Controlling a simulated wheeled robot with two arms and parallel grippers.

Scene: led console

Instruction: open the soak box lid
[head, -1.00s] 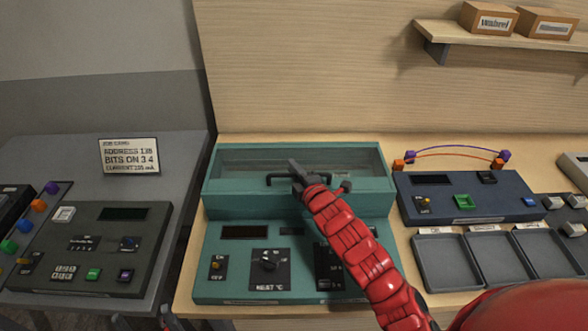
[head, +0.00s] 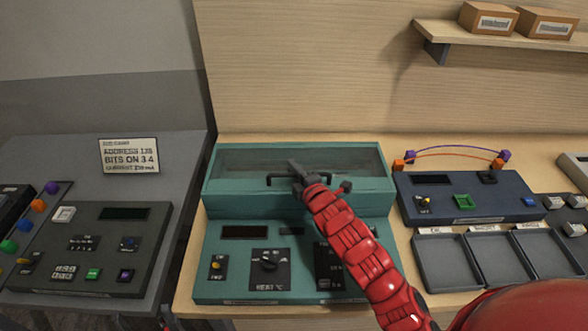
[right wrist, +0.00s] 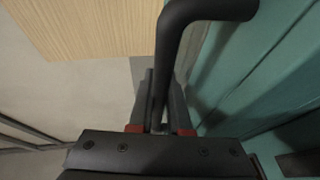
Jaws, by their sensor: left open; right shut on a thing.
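The teal soak box (head: 225,200) stands on the wooden bench in the middle of the head view. Its lid (head: 235,160) has a clear pane and looks closed. A black bar handle (head: 272,180) runs along the lid's front. My right gripper (head: 298,172) is shut on this handle. In the right wrist view the dark handle (right wrist: 180,45) passes between the fingers of my right gripper (right wrist: 160,100). The gripper and red forearm hide part of the handle and front panel. My left gripper (head: 167,320) barely shows at the bottom edge, open and away from the box.
The box's front panel (head: 215,285) carries a switch and a dial (head: 268,262). A blue console (head: 455,205) with arched wires and several grey trays (head: 447,262) stand to the right. A grey table (head: 60,165) with another console (head: 105,260) and a card (head: 130,155) stands left.

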